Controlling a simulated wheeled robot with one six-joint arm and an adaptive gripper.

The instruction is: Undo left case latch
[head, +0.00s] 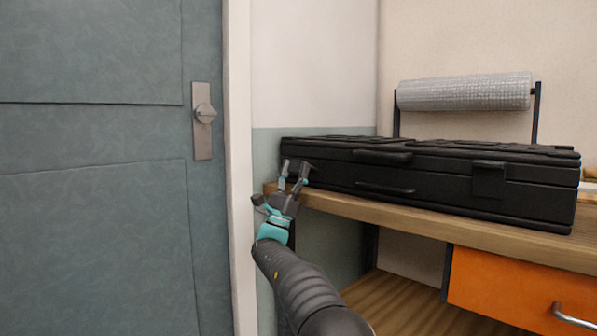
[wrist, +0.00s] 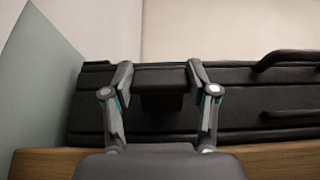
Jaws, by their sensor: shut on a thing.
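A long black case (head: 430,168) lies closed on the wooden bench, and its front left part fills the wrist view (wrist: 250,100). My gripper (head: 296,168) is at the left end of the case front. In the wrist view its two fingers (wrist: 160,68) are on either side of the dark left latch (wrist: 162,90) and are shut on it. The latch appears to lie flat against the case front. In the head view the gripper hides most of this latch. The right latch (head: 489,180) lies flat on the case front.
The wooden bench (head: 430,225) has an orange drawer (head: 520,290) below. A grey roll (head: 465,92) on a stand is behind the case. A wall corner and a teal door (head: 90,200) with a knob are to the left. Two case handles (head: 383,156) are right of my gripper.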

